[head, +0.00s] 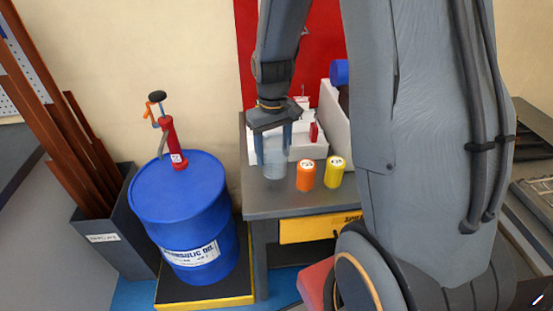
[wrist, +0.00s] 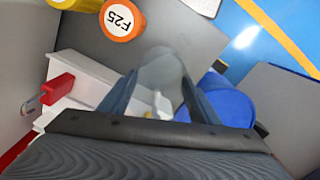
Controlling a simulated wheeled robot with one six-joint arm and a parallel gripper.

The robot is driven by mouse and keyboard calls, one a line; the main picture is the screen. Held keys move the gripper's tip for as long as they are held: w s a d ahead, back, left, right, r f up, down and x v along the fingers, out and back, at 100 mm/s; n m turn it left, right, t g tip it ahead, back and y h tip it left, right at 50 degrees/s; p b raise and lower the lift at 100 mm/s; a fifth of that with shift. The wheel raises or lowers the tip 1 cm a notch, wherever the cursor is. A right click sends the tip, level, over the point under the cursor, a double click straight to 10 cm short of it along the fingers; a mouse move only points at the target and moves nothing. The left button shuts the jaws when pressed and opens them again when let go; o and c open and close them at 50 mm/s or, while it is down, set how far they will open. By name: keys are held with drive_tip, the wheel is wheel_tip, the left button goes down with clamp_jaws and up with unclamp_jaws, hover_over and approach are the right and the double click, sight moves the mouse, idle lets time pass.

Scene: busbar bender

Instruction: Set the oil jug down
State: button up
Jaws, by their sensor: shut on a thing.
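The oil jug (head: 273,166) is a pale, see-through vessel. It is upright between the fingers of my gripper (head: 273,149), over the left part of the grey bench (head: 262,203). I cannot tell whether its base touches the bench top. In the wrist view, my gripper (wrist: 160,90) has its two fingers on either side of the clear jug (wrist: 160,68). The jug's lower part is hard to make out there.
An orange can (head: 306,176) and a yellow can (head: 334,171) stand right of the jug. White bins (head: 312,148) stand behind it. A blue oil drum (head: 180,205) with a red pump (head: 173,145) stands left of the bench. The bench's front strip is clear.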

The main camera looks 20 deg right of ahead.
drive_tip(key=shift+f+p, duration=0.35)
drive_tip(key=shift+f, duration=1.65)
drive_tip(key=shift+f, duration=0.2)
drive_tip(key=o, duration=1.1)
drive_tip(key=shift+r, duration=0.1)
